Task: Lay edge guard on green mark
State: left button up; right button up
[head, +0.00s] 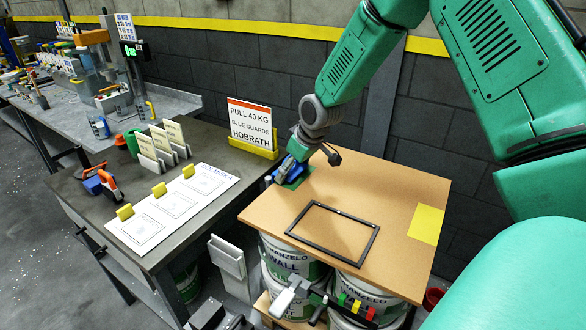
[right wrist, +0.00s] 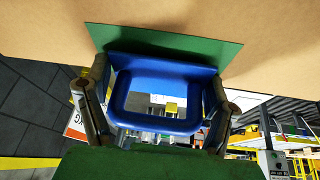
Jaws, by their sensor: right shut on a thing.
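In the right wrist view the guard (right wrist: 160,65) is a blue piece with a loop-shaped handle, held between the two fingers (right wrist: 158,105). Its flat edge lies over the green mark (right wrist: 150,38), a green square by the sheet's edge. I cannot tell whether guard and mark touch. In the head view a little of the green mark (head: 298,181) shows beside the guard. My left gripper is not in view.
A black frame (head: 333,233) and a yellow square (head: 426,224) lie on the sheet, above white pails (head: 290,262). A grey bench (head: 90,205) with a white marked board (head: 172,210) and cards stands left. A sign (head: 251,124) reads "PULL 40 KG, BLUE GUARDS, HOBRATH".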

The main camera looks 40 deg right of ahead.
jog(key=shift+s+f, duration=0.7)
jog(key=shift+f, duration=0.2)
jog(key=o, duration=1.6)
jog(key=shift+w+d+f, duration=0.1)
jog(key=shift+w+f, duration=0.05)
jog(key=shift+w, duration=0.1)
jog(key=shift+o, duration=0.2)
jog(key=shift+r, duration=0.3)
jog(key=w+v, duration=0.1)
jog(key=v, duration=1.1)
jog(key=shift+a+r, duration=0.25)
jog(key=shift+r, duration=0.1)
